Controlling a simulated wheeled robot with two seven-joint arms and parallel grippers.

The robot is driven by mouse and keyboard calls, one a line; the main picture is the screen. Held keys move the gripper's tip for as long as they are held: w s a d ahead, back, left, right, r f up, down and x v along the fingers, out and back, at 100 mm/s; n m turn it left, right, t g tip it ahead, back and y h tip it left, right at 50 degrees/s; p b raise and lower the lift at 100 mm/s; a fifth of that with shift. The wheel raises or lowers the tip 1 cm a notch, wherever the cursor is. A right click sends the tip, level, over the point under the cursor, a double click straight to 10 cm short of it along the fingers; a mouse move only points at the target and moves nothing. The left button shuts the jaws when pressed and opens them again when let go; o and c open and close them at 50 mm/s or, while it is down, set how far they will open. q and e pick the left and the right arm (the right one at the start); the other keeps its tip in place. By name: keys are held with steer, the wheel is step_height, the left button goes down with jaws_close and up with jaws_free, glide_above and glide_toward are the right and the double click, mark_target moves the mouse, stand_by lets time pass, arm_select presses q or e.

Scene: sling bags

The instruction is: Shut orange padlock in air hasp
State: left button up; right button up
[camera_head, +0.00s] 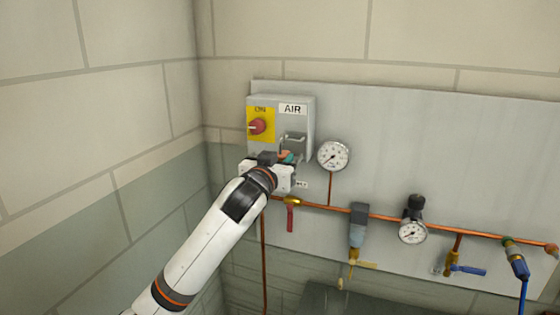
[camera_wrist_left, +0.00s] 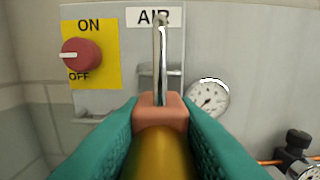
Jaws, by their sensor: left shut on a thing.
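The orange padlock (camera_wrist_left: 160,108) sits upright between the teal fingers of my left gripper (camera_wrist_left: 160,118), which are shut on its body. Its steel shackle (camera_wrist_left: 161,50) points up, seen nearly edge-on. The metal hasp (camera_wrist_left: 146,70) on the grey AIR box (camera_wrist_left: 205,50) shows behind the shackle; I cannot tell whether the shackle passes through it or is locked. In the head view my left gripper (camera_head: 284,162) is at the lower front of the box (camera_head: 304,122), just below the hasp (camera_head: 294,136); the padlock (camera_head: 286,157) is mostly hidden there. My right gripper is out of view.
A red ON/OFF knob (camera_head: 258,126) on a yellow plate is left of the hasp. A pressure gauge (camera_head: 333,155) is close on the right. A copper pipe (camera_head: 385,217) with valves runs below, along the grey panel (camera_head: 440,150). A wall corner is at left.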

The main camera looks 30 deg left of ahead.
arm_select(q)
steer(key=shift+p+x, duration=0.75)
steer(key=shift+x, duration=2.8)
steer(key=shift+f, duration=0.15)
steer(key=o, duration=1.1)
steer(key=shift+o, duration=0.4)
steer(key=o, duration=0.6)
steer(key=shift+c, duration=0.2)
steer(key=shift+s, duration=0.1)
